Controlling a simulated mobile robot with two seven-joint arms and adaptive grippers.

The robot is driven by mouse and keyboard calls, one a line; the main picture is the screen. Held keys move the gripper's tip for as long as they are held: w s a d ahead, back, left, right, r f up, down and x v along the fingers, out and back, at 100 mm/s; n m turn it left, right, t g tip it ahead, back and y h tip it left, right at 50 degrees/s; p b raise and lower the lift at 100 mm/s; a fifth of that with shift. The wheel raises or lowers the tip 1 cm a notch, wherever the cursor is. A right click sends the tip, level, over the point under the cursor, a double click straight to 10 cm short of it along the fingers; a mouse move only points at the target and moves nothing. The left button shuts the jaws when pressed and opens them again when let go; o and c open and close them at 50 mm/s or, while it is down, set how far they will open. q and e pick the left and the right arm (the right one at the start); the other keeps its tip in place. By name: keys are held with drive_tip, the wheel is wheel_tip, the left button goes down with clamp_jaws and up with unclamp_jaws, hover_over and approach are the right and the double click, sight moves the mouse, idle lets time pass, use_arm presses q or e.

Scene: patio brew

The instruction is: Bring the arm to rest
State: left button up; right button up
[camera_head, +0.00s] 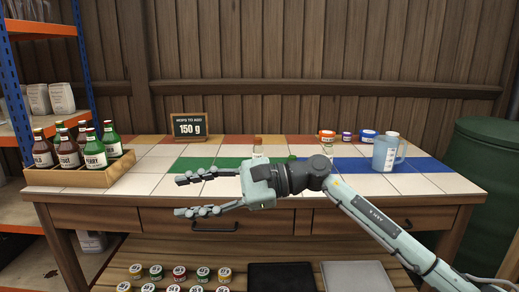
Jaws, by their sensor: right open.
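My right gripper (192,194) reaches in from the lower right, with its fingers pointing left. It is open and empty, in front of the tiled table (140,183). My right arm crosses the table's front edge. Behind the gripper's body, a small bottle with a tan cap (258,147) is partly hidden. My left gripper is not in view.
A wooden crate (60,178) of several bottles stands at the table's left. A sign (188,126) reading "150 g" stands at the back. A jug (384,155) and several small jars stand at the right. Jars sit on the shelf below. A green barrel (490,190) is at right.

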drive_tip(key=w+d+m+t, duration=0.45)
drive_tip(key=m+t, duration=0.35)
drive_tip(key=m, duration=0.4)
drive_tip(key=w+d+m+t, duration=0.45)
drive_tip(key=m+t, duration=0.35)
drive_tip(key=m, duration=0.5)
drive_tip(key=d+f+m+t+h, duration=0.2)
drive_tip(key=d+f+m+h, duration=1.1)
drive_tip(key=d+f+m, duration=0.55)
drive_tip(key=s+d+f+m+g+h, duration=0.2)
drive_tip(key=s+d+f+m+g, duration=0.15)
drive_tip(key=s+f+m, duration=0.5)
drive_tip(key=s+d+f+m+g+h, duration=0.3)
drive_tip(key=s+d+f, duration=0.25)
drive_tip(key=f, duration=0.55)
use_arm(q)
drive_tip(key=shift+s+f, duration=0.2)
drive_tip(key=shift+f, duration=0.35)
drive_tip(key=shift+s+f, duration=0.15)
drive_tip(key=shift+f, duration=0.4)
use_arm(e)
drive_tip(key=s+d+f+m+g, duration=0.1)
drive_tip(key=s+f+m+g, duration=0.1)
drive_tip(key=s, duration=0.7)
drive_tip(key=s+d+f+m+g, duration=0.2)
drive_tip(key=s+f+g, duration=0.3)
drive_tip(key=s, duration=0.5)
drive_tip(key=shift+s+f+m, duration=0.15)
drive_tip(key=shift+f+m, duration=0.65)
drive_tip(key=shift+f, duration=0.15)
